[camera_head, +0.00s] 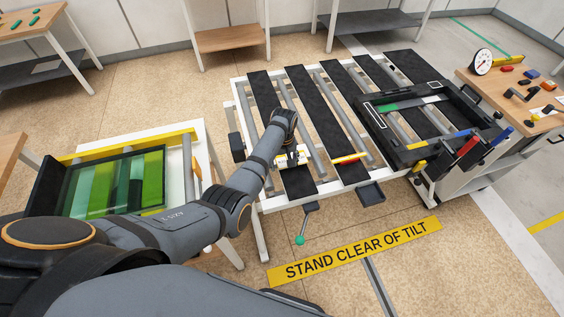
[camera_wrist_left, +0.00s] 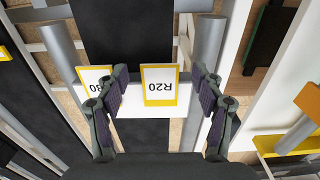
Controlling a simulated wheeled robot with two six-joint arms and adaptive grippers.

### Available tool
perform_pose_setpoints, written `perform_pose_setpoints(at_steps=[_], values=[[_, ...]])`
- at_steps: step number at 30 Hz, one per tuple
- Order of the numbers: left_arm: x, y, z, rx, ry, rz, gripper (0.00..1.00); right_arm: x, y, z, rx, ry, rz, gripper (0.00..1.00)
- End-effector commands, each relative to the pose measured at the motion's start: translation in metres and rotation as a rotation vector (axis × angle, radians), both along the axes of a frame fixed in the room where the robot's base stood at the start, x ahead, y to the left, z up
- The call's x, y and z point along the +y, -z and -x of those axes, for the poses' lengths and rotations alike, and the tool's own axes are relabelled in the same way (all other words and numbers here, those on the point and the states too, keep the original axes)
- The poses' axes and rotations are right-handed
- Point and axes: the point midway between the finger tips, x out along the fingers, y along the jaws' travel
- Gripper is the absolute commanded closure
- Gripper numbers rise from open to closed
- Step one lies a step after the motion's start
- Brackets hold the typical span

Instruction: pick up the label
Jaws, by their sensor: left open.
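My left gripper (camera_wrist_left: 158,80) is open, with one finger on each side of the R20 label; gaps show between label and fingers. In the head view my left gripper (camera_head: 291,160) is low over the near part of the slatted tilt table, and the labels are too small to read. My right gripper is out of view.
The tilt table has black slats (camera_head: 322,120) and grey rollers. A black frame (camera_head: 420,120) lies on its right side. A green glass panel (camera_head: 115,185) stands at left. A tool cart (camera_head: 500,95) is at right.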

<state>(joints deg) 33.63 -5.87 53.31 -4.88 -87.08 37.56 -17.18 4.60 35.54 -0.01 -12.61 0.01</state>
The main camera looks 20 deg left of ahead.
Motion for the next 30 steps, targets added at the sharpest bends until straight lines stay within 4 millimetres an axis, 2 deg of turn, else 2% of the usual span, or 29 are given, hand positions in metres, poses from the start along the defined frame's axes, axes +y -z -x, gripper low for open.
perform_pose_setpoints(at_steps=[6, 14, 26, 28, 30], values=[[0.000, 0.000, 0.000, 0.000, 0.000, 0.000, 0.33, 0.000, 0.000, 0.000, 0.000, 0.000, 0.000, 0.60], [0.000, 0.000, 0.000, 0.000, 0.000, 0.000, 0.69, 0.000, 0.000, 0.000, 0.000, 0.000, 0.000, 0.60], [0.000, -0.001, 0.000, -0.001, 0.000, -0.001, 0.69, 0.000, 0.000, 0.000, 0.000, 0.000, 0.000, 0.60], [0.000, -0.004, 0.000, 0.000, 0.000, 0.000, 0.69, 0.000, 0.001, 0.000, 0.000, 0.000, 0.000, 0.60], [0.001, -0.014, 0.000, 0.001, 0.000, -0.001, 0.69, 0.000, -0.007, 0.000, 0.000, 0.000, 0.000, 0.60]])
